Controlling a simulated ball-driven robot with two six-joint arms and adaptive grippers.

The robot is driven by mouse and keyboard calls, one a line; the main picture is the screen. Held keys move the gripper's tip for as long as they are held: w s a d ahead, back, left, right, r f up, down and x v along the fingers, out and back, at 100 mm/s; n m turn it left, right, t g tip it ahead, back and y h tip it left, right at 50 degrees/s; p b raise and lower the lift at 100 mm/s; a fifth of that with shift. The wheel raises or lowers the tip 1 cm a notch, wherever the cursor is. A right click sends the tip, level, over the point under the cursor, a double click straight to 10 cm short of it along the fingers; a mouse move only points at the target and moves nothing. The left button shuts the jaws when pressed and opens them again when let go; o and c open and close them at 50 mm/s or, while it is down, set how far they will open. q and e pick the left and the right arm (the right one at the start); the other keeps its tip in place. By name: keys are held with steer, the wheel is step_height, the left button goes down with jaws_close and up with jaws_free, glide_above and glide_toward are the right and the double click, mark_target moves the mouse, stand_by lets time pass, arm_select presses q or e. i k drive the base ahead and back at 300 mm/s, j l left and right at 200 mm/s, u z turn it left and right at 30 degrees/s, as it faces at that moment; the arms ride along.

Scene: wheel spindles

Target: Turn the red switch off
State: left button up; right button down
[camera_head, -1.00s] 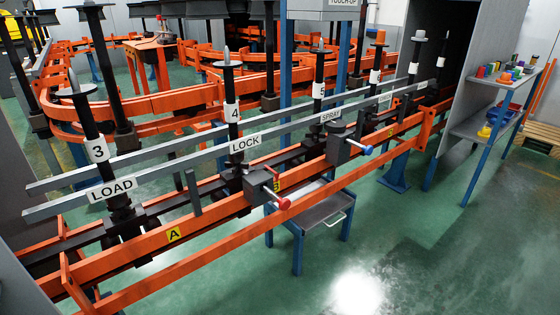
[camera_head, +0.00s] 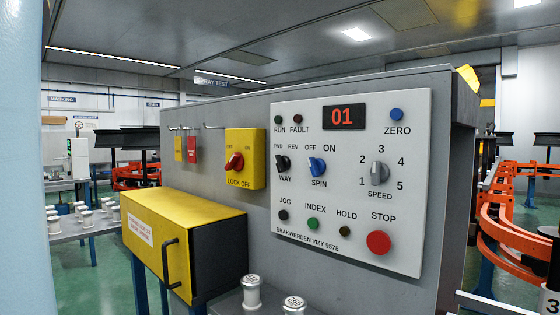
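A red rotary switch (camera_head: 234,162) sits on a yellow box (camera_head: 246,150) marked LOCK OFF, on the grey cabinet wall left of the control panel. Its handle is tilted, and the small position marks around it are too fine to read. The white control panel (camera_head: 350,180) has a lit red 01 display (camera_head: 344,117), a black WAY knob (camera_head: 283,163), a blue SPIN knob (camera_head: 317,167) and a grey SPEED knob (camera_head: 379,172). A round red STOP button (camera_head: 379,243) is at its lower right. Neither gripper is in view.
A yellow-topped box with a black handle (camera_head: 171,263) juts out below the switch. Red and yellow tags (camera_head: 192,149) hang left of it. White-capped cylinders (camera_head: 251,292) stand at the bottom. A table with metal parts (camera_head: 85,224) is at left, orange rails (camera_head: 505,225) at right.

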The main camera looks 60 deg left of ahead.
mark_target(236, 162)
steer(key=u, duration=2.05)
